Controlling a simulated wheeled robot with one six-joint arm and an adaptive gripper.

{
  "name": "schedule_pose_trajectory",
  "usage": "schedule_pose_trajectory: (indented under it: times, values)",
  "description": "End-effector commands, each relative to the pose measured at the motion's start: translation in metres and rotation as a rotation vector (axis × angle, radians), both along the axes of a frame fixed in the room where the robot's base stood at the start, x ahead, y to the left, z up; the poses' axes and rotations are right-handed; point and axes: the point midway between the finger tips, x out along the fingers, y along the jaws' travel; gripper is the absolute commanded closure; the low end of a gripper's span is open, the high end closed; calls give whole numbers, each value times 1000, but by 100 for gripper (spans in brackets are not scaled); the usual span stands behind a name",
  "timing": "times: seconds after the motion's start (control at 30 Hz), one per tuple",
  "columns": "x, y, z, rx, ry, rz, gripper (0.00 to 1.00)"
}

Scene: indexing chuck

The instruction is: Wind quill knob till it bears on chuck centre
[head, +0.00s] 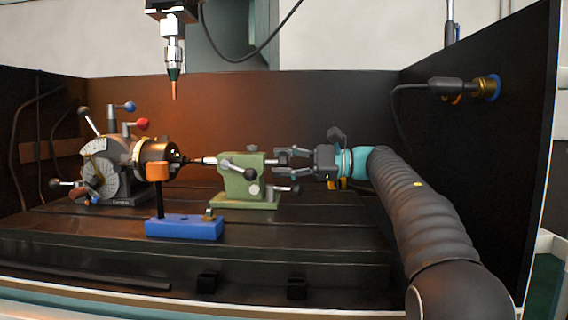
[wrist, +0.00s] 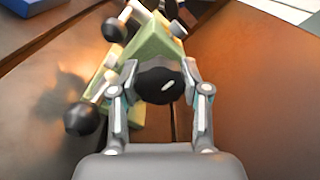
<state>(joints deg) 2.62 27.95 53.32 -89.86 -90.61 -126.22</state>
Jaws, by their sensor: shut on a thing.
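The green tailstock (head: 243,180) stands on the slotted table, right of the chuck. Its quill (head: 207,161) points left at the chuck (head: 158,157); the tip is close to the chuck face, but I cannot tell whether they touch. The dark quill knob (head: 283,159) is at the tailstock's right end. My gripper (head: 291,158) comes from the right with its fingers around the knob. In the wrist view the dark round knob (wrist: 160,84) sits between both fingers of my gripper (wrist: 160,90), which is shut on it. The knob hides part of the tailstock (wrist: 154,40) there.
A blue block (head: 185,227) with an orange-topped post stands in front of the chuck. Ball-ended levers stick out from the tailstock (head: 295,189) and the indexing head (head: 101,175). A nozzle (head: 174,75) hangs above. Dark walls enclose the back and sides.

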Motion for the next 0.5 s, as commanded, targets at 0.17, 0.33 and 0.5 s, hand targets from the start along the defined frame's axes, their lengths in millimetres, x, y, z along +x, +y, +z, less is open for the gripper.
schedule_pose_trajectory:
  times: [0.17,0.33,0.5]
  values:
    - [0,0,0,0,25,1,88]
    - [0,0,0,2,99,1,88]
    - [0,0,0,6,225,2,88]
